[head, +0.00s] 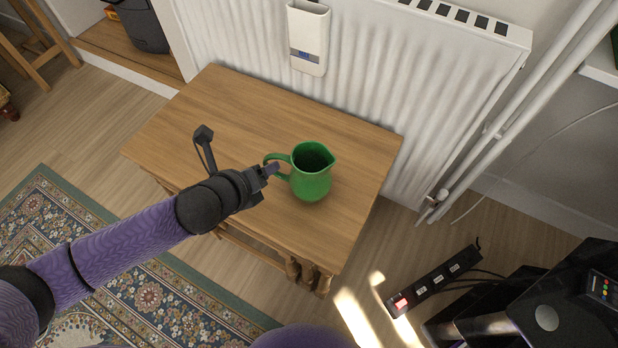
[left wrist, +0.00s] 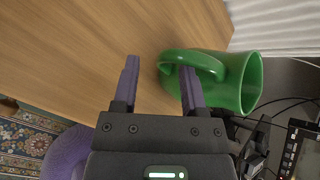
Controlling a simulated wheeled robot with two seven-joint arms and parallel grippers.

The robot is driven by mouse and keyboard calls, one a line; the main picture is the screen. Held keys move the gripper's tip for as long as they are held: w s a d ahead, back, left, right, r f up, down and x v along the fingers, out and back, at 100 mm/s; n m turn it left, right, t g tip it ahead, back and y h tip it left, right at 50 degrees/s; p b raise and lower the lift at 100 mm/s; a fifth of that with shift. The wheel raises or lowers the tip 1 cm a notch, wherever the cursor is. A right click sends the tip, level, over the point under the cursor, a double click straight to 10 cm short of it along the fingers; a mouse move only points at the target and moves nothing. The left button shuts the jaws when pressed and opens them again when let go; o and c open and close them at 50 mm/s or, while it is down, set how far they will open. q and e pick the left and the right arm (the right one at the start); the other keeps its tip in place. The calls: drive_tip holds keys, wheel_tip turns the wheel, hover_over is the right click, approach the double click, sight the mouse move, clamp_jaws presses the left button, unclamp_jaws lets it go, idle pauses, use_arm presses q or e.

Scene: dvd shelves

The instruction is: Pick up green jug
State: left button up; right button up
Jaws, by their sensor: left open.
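The green jug (head: 311,173) stands upright on a small wooden table, its handle on the left side towards my left gripper. My left gripper (head: 270,171) is open beside the handle. In the left wrist view the jug (left wrist: 240,80) is at the right with its handle (left wrist: 192,58) nearest. My left gripper (left wrist: 159,67) shows two purple fingers spread apart. The right finger overlaps the handle loop; I cannot tell if it touches. The left finger is clear of the jug. My right gripper is not in view.
The wooden table (head: 255,105) is otherwise bare. A white radiator (head: 400,90) with a white holder (head: 308,38) hung on it stands behind the table. A power strip (head: 432,279) and cables lie on the floor at right. A patterned rug (head: 150,285) lies at front left.

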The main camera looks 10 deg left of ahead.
use_arm(q)
drive_tip(key=shift+w+d+f+b, duration=0.2)
drive_tip(key=shift+w+f+b, duration=0.15)
drive_tip(key=shift+f, duration=0.25)
drive_tip(key=shift+w+d+f+b, duration=0.2)
drive_tip(key=shift+w+f+b, duration=0.1)
drive_tip(key=shift+f, duration=0.25)
drive_tip(key=shift+w, duration=0.4)
drive_tip(key=shift+w+d+r, duration=0.1)
drive_tip(key=shift+r, duration=0.1)
drive_tip(key=shift+c, duration=0.3)
clamp_jaws()
